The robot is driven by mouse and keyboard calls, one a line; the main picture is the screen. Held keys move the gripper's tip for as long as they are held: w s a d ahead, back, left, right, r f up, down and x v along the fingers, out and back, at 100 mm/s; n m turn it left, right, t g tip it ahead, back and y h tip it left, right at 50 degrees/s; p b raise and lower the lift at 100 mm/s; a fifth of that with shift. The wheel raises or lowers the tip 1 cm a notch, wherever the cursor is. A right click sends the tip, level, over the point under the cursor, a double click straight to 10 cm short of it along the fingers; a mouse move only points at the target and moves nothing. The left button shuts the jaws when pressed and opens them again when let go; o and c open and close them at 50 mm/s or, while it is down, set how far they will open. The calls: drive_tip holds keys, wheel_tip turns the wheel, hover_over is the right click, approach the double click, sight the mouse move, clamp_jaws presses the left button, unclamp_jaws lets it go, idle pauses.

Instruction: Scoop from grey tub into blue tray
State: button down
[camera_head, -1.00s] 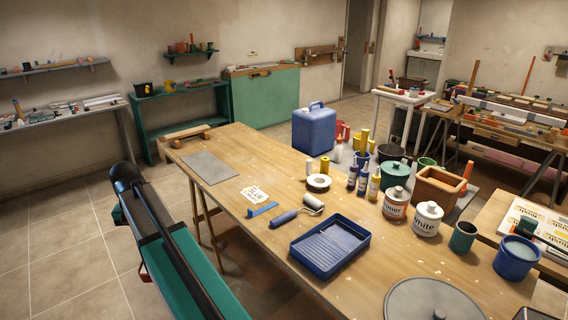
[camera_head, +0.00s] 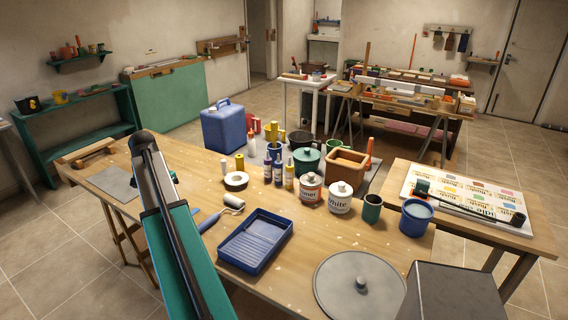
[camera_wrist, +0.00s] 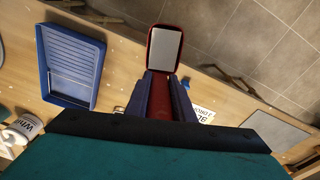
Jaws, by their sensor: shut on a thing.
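The blue tray (camera_head: 238,253) lies on the wooden table, just right of my arm in the head view; it also shows at the left of the wrist view (camera_wrist: 91,75). It has a ribbed slope and looks empty. A plain grey box, seemingly the grey tub (camera_head: 455,290), is cut off at the bottom right; its contents cannot be made out. In the wrist view, my gripper (camera_wrist: 162,78) is shut on a red-handled scoop (camera_wrist: 165,48) with a red-rimmed, light grey head. The scoop is apart from both tray and tub.
White tins (camera_head: 340,198), bottles and a blue pot (camera_head: 416,218) stand farther back and right. A round grey lid (camera_head: 360,286) lies between tray and tub. A blue jerrycan (camera_head: 223,127) stands beyond.

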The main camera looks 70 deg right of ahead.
drive_tip(key=s+d+r+m+p, duration=0.1)
drive_tip(key=s+d+r+m, duration=0.1)
drive_tip(key=s+d, duration=0.6)
drive_tip(key=s+d+r+m+p, duration=0.2)
drive_tip(key=s+d+m, duration=0.2)
drive_tip(key=s+d, duration=0.4)
drive_tip(key=s+d+r+m+g+p, duration=0.1)
drive_tip(key=s+d, duration=0.7)
drive_tip(key=s, duration=1)
wheel_tip(320, 180, up, 2)
drive_tip(key=shift+s+d+r+m+p, duration=0.1)
drive_tip(key=shift+s+d+m+p, duration=0.25)
drive_tip(key=shift+m+p, duration=0.6)
drive_tip(key=shift+a, duration=0.1)
wheel_tip(320, 180, down, 7)
drive_tip(key=w+a+g+h+b, duration=0.1)
drive_tip(key=g+h+b, duration=0.2)
drive_tip(key=b, duration=0.1)
drive_tip(key=shift+w+a, duration=0.3)
drive_tip(key=shift+w, duration=0.05)
drive_tip(key=shift+f+b, duration=0.35)
drive_tip(key=shift+f, duration=0.1)
drive_tip(key=shift+w+a+r+g+h+b, duration=0.3)
drive_tip(key=shift+w+a+g+h+b, duration=0.25)
drive_tip(key=shift+b, duration=0.7)
drive_tip(key=shift+w+a+r+g+h+b, duration=0.35)
drive_tip(key=shift+g+h+b, duration=0.35)
drive_tip(key=shift+b, duration=0.5)
